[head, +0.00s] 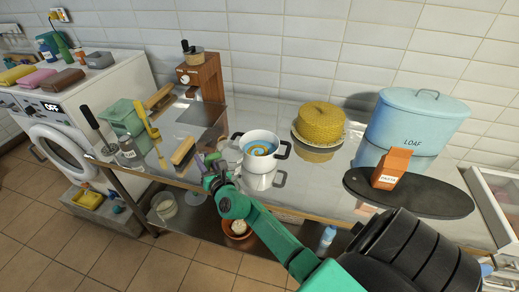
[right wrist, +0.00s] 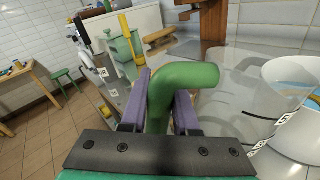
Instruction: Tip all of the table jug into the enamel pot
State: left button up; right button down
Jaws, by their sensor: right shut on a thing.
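The white enamel pot (head: 261,160) with two dark handles stands on the steel table, a blue and orange swirl showing inside. It also shows at the right edge of the right wrist view (right wrist: 300,135). My right gripper (head: 213,170) is just left of the pot. In the right wrist view its purple fingers (right wrist: 160,105) are shut on the green handle of the table jug (right wrist: 188,76). The jug's clear body reaches right towards the pot in that view. Its contents and exact tilt cannot be told. My left gripper is not in view.
A coffee grinder (head: 202,74), a green box (head: 126,115) and brushes are at the left.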

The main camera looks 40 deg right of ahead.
notch_tip(320, 180, down, 4)
jog(key=a+n+b, duration=0.2)
jog(key=b, duration=0.1)
pick_arm(q)
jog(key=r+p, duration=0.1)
jog(key=p, duration=0.4)
pick_arm(e)
jog(key=shift+n+t, duration=0.3)
jog(key=shift+n, duration=0.3)
jog(key=r, duration=0.5)
jog(key=shift+a+r, duration=0.2)
jog(key=shift+r, duration=0.1)
